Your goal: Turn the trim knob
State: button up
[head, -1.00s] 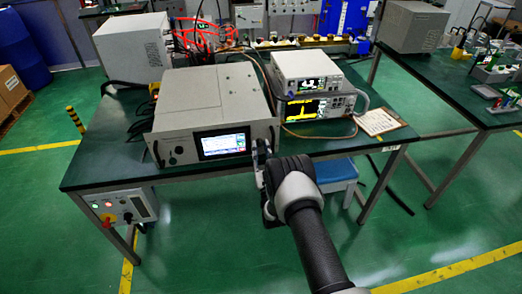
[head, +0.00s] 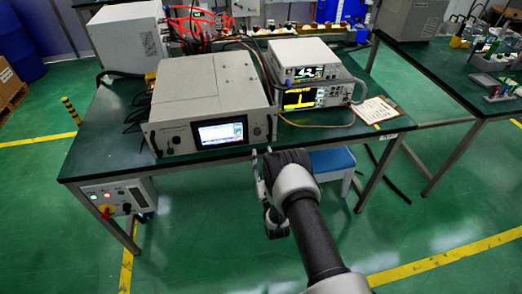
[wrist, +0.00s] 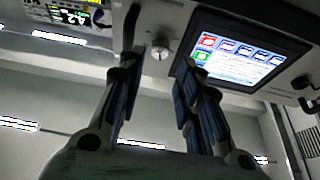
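The grey microwave generator (head: 210,85) stands on the green bench, with a lit screen (head: 219,132) on its front panel. A small silver knob (wrist: 160,50), which may be the trim knob, sits beside the screen (wrist: 237,50) in the wrist view, where the panel appears upside down. In the head view it is a small spot (head: 257,131) right of the screen. My gripper (wrist: 160,60) is open and empty. Its two fingers frame the knob in the wrist view, apart from it. In the head view my gripper (head: 261,160) is in front of the panel's lower right, below the knob.
A panel handle (wrist: 131,25) is close to one finger in the wrist view. Stacked instruments (head: 305,75) stand right of the generator, with a clipboard (head: 376,109) farther right. A blue-topped stool (head: 333,160) is under the bench (head: 330,136) near my arm.

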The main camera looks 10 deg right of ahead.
jog(key=s+r+m+g+p, duration=0.4)
jog(key=s+m+p, duration=0.3)
jog(key=s+m, duration=0.3)
jog(key=m+b, duration=0.2)
jog(key=b, duration=0.1)
send_near(258, 133)
jog(key=w, duration=0.8)
jog(key=shift+w, duration=0.3)
jog(key=shift+c, duration=0.2)
grip_shut()
